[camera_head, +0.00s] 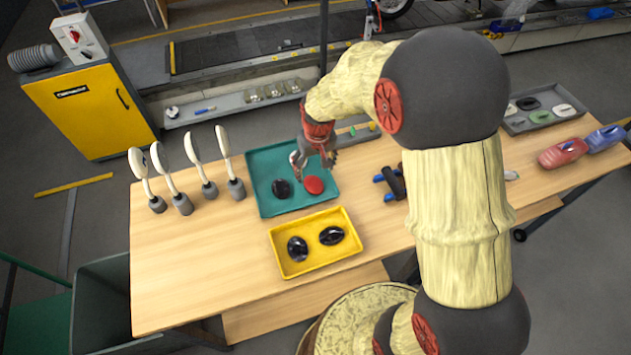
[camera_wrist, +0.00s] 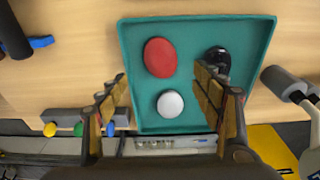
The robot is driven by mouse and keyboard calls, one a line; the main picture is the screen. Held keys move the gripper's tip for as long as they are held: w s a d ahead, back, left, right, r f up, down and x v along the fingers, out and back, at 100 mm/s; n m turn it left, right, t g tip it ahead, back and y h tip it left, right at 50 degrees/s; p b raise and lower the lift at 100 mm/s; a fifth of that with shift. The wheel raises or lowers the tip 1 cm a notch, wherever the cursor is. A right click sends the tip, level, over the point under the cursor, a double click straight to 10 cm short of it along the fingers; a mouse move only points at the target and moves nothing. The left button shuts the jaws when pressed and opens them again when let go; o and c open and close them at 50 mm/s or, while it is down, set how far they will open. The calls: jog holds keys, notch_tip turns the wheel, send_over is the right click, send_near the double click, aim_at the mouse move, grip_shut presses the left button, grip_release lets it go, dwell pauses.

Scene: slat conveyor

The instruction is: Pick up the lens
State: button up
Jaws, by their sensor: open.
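A teal tray (camera_head: 262,157) on the wooden table holds a black oval piece (camera_head: 282,188) and a red one (camera_head: 314,185). In the wrist view the teal tray (camera_wrist: 190,32) also holds a white round piece (camera_wrist: 170,103), with the red piece (camera_wrist: 160,57) and the black piece (camera_wrist: 217,58) near the far side. The pictures do not settle which piece is the lens. My gripper (camera_head: 315,163) is above the back of the tray, pointing down, open and empty. In the wrist view my gripper's fingers (camera_wrist: 162,82) spread on either side of the white piece, which is hidden in the head view.
A yellow tray (camera_head: 276,238) with two dark pieces stands in front. Several white-headed stands (camera_head: 161,160) are at the left. Dark cylinders with blue ends (camera_head: 393,184) lie to the right. A grey tray (camera_head: 515,122) is at the far right. The table's front left is clear.

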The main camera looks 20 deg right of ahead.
aim_at(314, 183)
jog(key=f, duration=0.2)
jog(key=shift+w+a+f, duration=0.1)
jog(key=shift+w+f, duration=0.1)
jog(key=shift+f, duration=0.15)
jog(key=shift+f+b, duration=0.6)
jog(key=shift+f, duration=1.75)
jog(key=shift+c, duration=0.3)
jog(key=c, duration=1.1)
